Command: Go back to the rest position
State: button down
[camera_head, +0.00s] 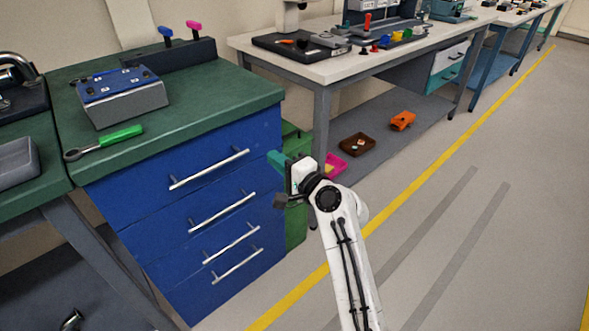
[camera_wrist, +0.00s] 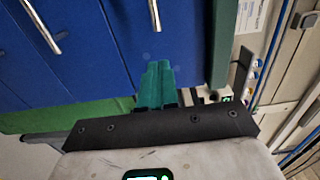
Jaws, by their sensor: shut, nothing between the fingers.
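My gripper (camera_head: 279,160) is at the end of my white arm, which reaches up from the bottom of the head view. It is beside the right end of the blue drawer cabinet (camera_head: 205,252). In the wrist view its two teal fingers (camera_wrist: 155,84) are together with nothing between them. They point toward the blue drawer fronts, which also show in the wrist view (camera_wrist: 98,60). Whether the fingertips touch the cabinet I cannot tell. The drawers look shut.
A green-handled tool (camera_head: 118,138) and a blue-topped box (camera_head: 120,95) are on the green cabinet top. Right of the cabinet is a workbench (camera_head: 345,66) with bins on its lower shelf. The floor (camera_head: 470,225) to the right is clear, with a yellow line.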

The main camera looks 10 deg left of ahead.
jog(key=s+d+f+n+g+h, duration=0.2)
jog(key=s+d+f+n+h, duration=0.1)
jog(key=s+d+f, duration=0.7)
jog(key=s+d+f+n+g+h, duration=0.25)
jog(key=s+d+f, duration=0.5)
jog(key=d, duration=0.45)
jog(key=s+d+f+n+g+h, duration=0.1)
jog(key=s+d+f+h, duration=0.15)
jog(key=s+d, duration=0.45)
jog(key=s+d+f+g+h, duration=0.2)
jog(key=s+d+h, duration=0.3)
jog(key=s, duration=0.5)
jog(key=s+d+r+g+h, duration=0.1)
jog(key=s+d, duration=0.3)
jog(key=s, duration=0.2)
jog(key=s+d+g+h, duration=0.1)
jog(key=s+d+g, duration=0.1)
jog(key=s+d, duration=0.35)
notch_tip(320, 180, up, 18)
jog(key=a+p, duration=0.2)
jog(key=p, duration=1.6)
jog(key=shift+n+y, duration=0.3)
jog(key=shift+n, duration=0.05)
jog(key=shift+s+f+t, duration=0.1)
jog(key=shift+t, duration=0.15)
